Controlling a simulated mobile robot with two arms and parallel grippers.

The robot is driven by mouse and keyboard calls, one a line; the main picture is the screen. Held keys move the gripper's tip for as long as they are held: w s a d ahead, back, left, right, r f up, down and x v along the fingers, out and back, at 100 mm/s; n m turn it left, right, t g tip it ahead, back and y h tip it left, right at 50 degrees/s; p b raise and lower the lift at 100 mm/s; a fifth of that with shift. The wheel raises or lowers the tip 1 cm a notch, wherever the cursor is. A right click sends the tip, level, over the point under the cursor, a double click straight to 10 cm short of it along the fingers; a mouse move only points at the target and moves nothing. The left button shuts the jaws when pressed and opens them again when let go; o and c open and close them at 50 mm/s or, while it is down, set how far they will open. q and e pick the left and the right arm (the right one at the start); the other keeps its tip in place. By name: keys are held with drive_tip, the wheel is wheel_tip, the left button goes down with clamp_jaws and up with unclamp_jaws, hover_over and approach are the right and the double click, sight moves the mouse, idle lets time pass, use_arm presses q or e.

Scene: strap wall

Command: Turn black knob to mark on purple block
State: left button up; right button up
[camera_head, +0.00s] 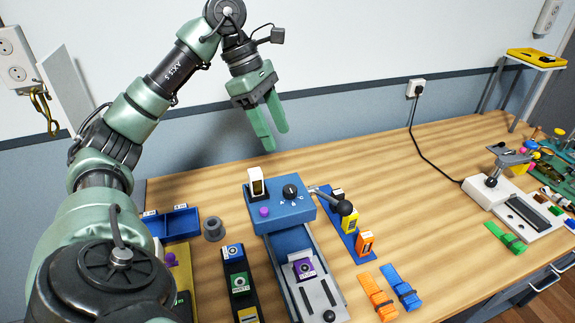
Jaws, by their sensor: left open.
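A blue box (262,188) stands on the table and has a black knob (290,192) on its face, with small white letters around it. The knob's exact pointing direction is too small to tell. A purple block (304,268) with a round light mark sits on the grey slide tray in front of the box; its mark is too small to read. My left gripper (274,140) is open and empty, fingers pointing down, in the air behind and above the box, apart from the knob. My right gripper is not in view.
A lever with a black ball (343,207) sticks out right of the knob. A white-and-black switch (257,182) and a purple button (264,211) are on the box. Orange (376,297) and blue (401,287) clips lie at the front.

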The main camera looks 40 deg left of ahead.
use_arm(q)
drive_tip(key=b, duration=0.5)
approach(290, 188)
drive_tip(key=x, duration=0.8)
drive_tip(key=shift+d+f, duration=0.1)
drive_tip(key=shift+f, duration=0.1)
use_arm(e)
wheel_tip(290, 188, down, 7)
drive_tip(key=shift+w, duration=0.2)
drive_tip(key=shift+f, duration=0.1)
use_arm(q)
clamp_jaws()
